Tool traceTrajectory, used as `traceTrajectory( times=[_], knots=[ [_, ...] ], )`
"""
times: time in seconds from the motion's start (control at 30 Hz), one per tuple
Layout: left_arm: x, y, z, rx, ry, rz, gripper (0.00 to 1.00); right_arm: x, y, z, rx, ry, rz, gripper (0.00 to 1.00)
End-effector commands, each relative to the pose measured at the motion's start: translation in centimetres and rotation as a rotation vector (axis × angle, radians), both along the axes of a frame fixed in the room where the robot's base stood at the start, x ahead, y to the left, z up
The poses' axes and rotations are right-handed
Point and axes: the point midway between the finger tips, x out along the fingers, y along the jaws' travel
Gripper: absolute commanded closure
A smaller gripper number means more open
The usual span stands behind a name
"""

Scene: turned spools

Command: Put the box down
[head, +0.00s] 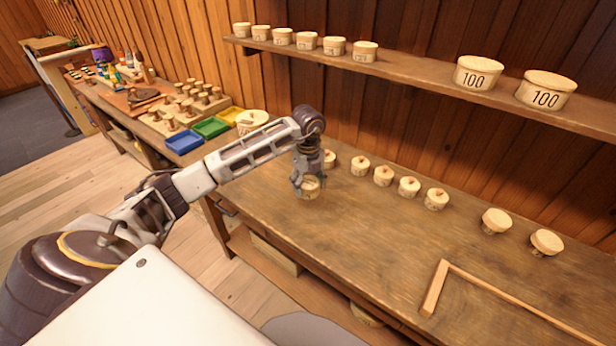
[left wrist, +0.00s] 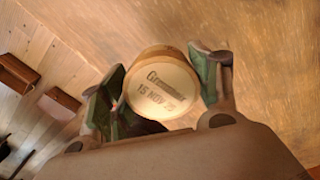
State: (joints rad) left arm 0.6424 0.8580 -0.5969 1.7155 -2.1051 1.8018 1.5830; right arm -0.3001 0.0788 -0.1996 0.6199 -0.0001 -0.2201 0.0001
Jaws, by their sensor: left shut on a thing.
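A small round wooden box (head: 311,187) is between the fingers of my left gripper (head: 307,184) over the workbench (head: 360,260). In the left wrist view the box (left wrist: 161,88) shows its lid with dark printed text, "15 NOV 25" on the lower line. The green-padded fingers of my left gripper (left wrist: 160,92) are shut on its two sides. The box is close to the bench top, but I cannot tell whether it touches. My right gripper is not in view.
Several small lidded boxes (head: 409,187) stand in a row behind, with two larger ones (head: 496,221) to the right. A wooden corner strip (head: 436,287) lies at front right. Coloured trays (head: 211,127) are at left. The bench middle is clear.

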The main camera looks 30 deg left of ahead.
Motion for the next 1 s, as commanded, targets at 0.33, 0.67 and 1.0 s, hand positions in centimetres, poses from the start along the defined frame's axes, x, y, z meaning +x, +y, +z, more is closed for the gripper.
traceTrajectory(
  times=[0.33, 0.67, 1.0],
  knots=[
    [-0.33, 0.28, -0.02, 0.000, 0.000, -0.133, 0.62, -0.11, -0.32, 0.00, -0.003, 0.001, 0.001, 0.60],
    [-0.33, 0.28, 0.00, 0.000, 0.000, -0.174, 0.62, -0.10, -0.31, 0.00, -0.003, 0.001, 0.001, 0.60],
    [-0.36, 0.25, -0.79, -0.001, 0.002, -0.173, 0.62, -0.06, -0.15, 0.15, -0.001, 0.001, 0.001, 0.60]
  ],
)
